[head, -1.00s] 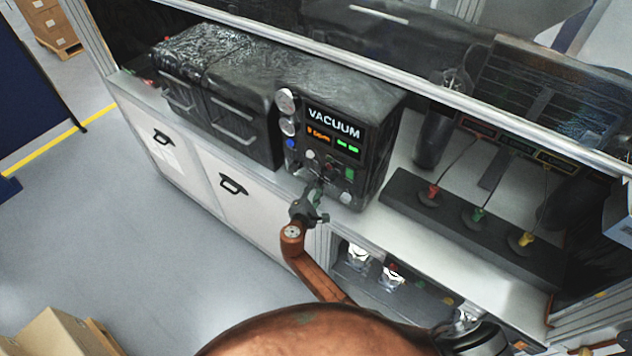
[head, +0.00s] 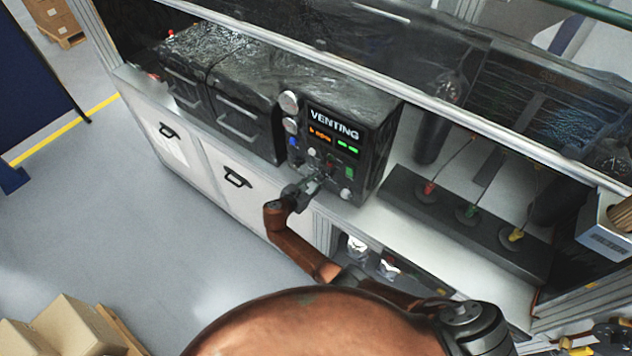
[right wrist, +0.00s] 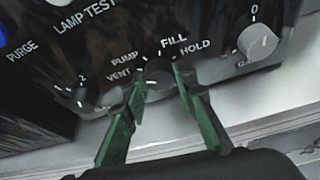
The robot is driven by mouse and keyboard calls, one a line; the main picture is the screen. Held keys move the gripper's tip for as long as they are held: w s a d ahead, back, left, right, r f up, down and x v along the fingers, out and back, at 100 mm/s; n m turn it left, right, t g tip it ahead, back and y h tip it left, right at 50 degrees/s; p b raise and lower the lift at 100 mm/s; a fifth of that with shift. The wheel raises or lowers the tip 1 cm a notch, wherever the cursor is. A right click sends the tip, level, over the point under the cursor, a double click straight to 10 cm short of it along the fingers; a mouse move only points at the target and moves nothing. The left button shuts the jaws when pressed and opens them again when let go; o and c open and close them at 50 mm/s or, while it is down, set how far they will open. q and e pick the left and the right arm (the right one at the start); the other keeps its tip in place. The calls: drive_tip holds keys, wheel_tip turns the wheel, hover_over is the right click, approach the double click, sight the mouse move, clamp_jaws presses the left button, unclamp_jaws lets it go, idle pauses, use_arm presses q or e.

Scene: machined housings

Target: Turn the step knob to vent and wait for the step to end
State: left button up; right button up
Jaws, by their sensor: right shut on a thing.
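The black machine (head: 372,108) stands on the bench, and its display (head: 334,126) reads VENTING. In the right wrist view the dark step knob (right wrist: 158,72) is ringed by the labels PUMP, VENT, FILL and HOLD. My right gripper (head: 316,181) reaches the lower front panel. Its two green fingers (right wrist: 159,85) are shut on the step knob from both sides. The knob's pointer is too dark to read, and the gripper hides the knob in the head view.
A grey knob (right wrist: 258,42) sits right of the step knob, and a small dark knob (right wrist: 84,97) is at its left. Black cases (head: 240,92) stand left of the machine. A dark strip with coloured plugs (head: 465,222) lies to its right. A glass pane is above.

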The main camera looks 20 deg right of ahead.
drive_tip(key=shift+f+n+g, duration=0.2)
drive_tip(key=shift+n+g, duration=0.1)
drive_tip(key=shift+g, duration=0.1)
drive_tip(key=shift+s+h, duration=0.1)
drive_tip(key=shift+h, duration=0.2)
drive_tip(key=o, duration=1.2)
drive_tip(key=shift+c, duration=0.2)
drive_tip(key=shift+r, duration=0.1)
drive_tip(key=shift+a, duration=0.15)
drive_tip(key=v, duration=0.7)
drive_tip(key=shift+s+r, duration=0.1)
drive_tip(key=shift+r, duration=0.05)
